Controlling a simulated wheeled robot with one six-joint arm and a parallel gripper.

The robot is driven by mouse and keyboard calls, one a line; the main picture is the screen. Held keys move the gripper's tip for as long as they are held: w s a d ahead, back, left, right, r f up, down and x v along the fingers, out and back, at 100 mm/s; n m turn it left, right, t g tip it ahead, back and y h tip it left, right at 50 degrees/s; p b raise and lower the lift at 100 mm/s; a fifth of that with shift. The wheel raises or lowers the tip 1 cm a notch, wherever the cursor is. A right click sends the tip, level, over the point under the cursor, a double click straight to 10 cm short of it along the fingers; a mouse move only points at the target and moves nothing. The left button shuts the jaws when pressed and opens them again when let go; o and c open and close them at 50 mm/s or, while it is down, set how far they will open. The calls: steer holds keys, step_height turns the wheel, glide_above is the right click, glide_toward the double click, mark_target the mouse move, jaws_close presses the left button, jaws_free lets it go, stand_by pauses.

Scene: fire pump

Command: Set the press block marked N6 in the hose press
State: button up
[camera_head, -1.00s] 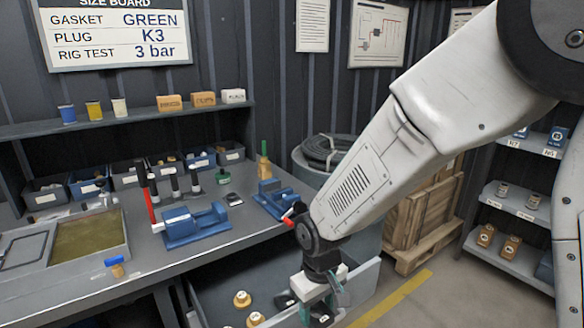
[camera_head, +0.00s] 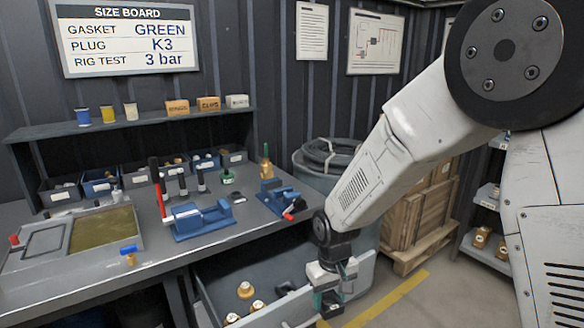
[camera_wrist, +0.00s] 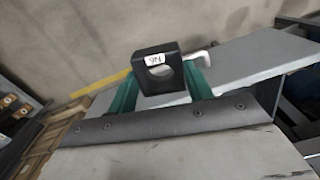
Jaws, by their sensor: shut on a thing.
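The black press block marked N6 (camera_wrist: 157,72) has a round hole and a white label, and it sits between the green fingers of my gripper (camera_wrist: 160,85) in the wrist view. My gripper (camera_head: 328,298) is shut on it, by the open drawer's front end in the head view; the block is hard to make out there. Two blue bench devices stand on the bench: one with a tall red, black-tipped lever (camera_head: 203,218), one smaller with a red handle (camera_head: 284,198). I cannot tell for certain which is the hose press. Both are apart from my gripper.
The open drawer (camera_head: 365,270) holds several brass parts and juts out below the bench. Brass fittings (camera_head: 245,290) lie in it. A wooden crate (camera_head: 415,220) and shelves (camera_head: 482,250) stand right. A shallow tray (camera_head: 75,235) takes up the bench's left part.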

steer(key=w+d+f+m, duration=0.2)
steer(key=w+d+f, duration=0.1)
steer(key=d, duration=0.6)
steer(key=w+d+f+m, duration=0.2)
steer(key=w+d+f, duration=0.1)
steer(key=d, duration=0.5)
steer(key=shift+d+f+m, duration=0.3)
steer(key=shift+d+f, duration=0.05)
steer(key=shift+f, duration=0.55)
